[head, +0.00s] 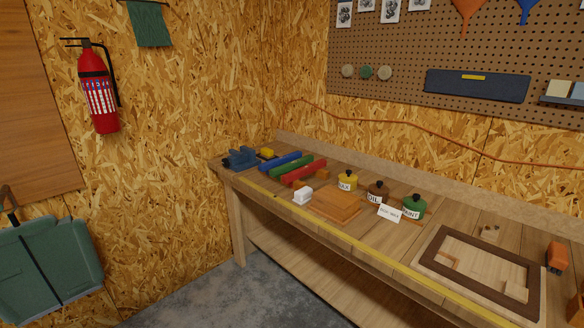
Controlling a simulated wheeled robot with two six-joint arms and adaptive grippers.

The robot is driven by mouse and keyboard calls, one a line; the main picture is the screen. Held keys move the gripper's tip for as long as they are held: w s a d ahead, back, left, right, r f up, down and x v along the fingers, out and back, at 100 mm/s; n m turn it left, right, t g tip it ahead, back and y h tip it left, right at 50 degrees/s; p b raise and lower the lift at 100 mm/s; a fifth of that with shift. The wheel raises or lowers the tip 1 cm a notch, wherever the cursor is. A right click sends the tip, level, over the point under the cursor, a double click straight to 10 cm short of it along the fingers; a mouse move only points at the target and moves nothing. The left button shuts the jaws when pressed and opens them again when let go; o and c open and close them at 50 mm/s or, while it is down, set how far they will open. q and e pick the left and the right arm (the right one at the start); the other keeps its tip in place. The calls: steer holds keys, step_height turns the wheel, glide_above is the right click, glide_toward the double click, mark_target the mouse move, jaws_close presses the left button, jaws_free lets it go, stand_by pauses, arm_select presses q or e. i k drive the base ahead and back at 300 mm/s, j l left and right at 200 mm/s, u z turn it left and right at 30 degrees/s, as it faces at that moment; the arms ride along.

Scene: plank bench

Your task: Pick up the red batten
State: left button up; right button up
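The red batten (303,172) lies on the plank bench (390,240), left of the middle of the bench top. A small brown block sits close to the red batten's near side. Neither of my grippers shows in the head view.
A blue vise (240,158) stands at the bench's left end. Tins, including the yellow WAX tin (347,181), stand to the right. A dark-framed tray (433,258) lies farther right.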

mark_target(302, 172)
steer(key=i+j+z, duration=0.2)
steer(key=i+j, duration=0.7)
steer(key=i+j+z, duration=0.2)
steer(key=i+j, duration=0.8)
steer(key=j, duration=0.1)
